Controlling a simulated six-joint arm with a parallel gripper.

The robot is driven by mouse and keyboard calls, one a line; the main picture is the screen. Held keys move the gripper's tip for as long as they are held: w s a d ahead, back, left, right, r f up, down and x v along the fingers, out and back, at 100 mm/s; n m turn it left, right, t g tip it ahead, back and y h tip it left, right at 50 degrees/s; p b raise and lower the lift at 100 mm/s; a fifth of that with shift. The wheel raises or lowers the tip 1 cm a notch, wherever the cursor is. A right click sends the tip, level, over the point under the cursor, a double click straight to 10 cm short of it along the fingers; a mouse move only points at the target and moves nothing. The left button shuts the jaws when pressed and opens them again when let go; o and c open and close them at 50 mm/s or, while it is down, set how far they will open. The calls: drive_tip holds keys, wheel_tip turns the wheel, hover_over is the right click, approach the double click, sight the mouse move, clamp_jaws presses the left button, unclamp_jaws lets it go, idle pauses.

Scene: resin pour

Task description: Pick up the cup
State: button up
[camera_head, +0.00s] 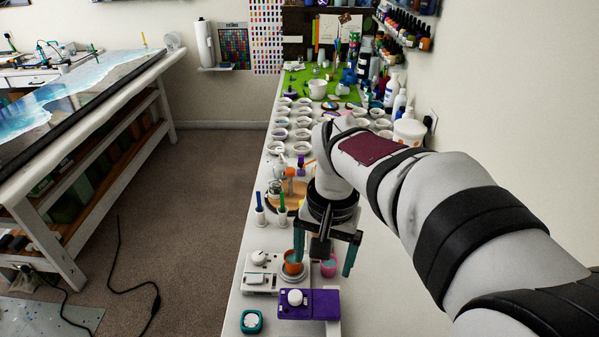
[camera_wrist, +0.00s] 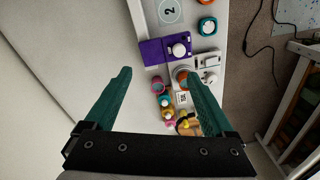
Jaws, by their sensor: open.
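My gripper (camera_head: 323,266) points down over the white bench with its two teal fingers spread and nothing between them. It also shows open in the wrist view (camera_wrist: 158,72). An orange cup (camera_head: 293,266) stands on a round plate by the left finger, which partly covers it. In the wrist view the orange cup (camera_wrist: 180,73) is close to the right fingertip. Whether the fingers touch either cup cannot be told.
A purple device (camera_head: 318,305) with a white knob stands in front of the cups. A white device (camera_head: 260,272) is at left, with a teal timer (camera_head: 251,321) nearer. Bottles and several small dishes (camera_head: 302,148) crowd the bench behind. Bare bench lies right of the gripper.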

drive_tip(key=n, duration=0.1)
approach(293, 259)
drive_tip(key=shift+t+h, duration=0.3)
drive_tip(key=shift+t, duration=0.1)
drive_tip(key=f, duration=0.5)
drive_tip(key=s+f, duration=0.1)
drive_tip(key=f, duration=0.2)
drive_tip(key=shift+a, duration=0.1)
drive_tip(key=shift+s, duration=0.1)
clamp_jaws()
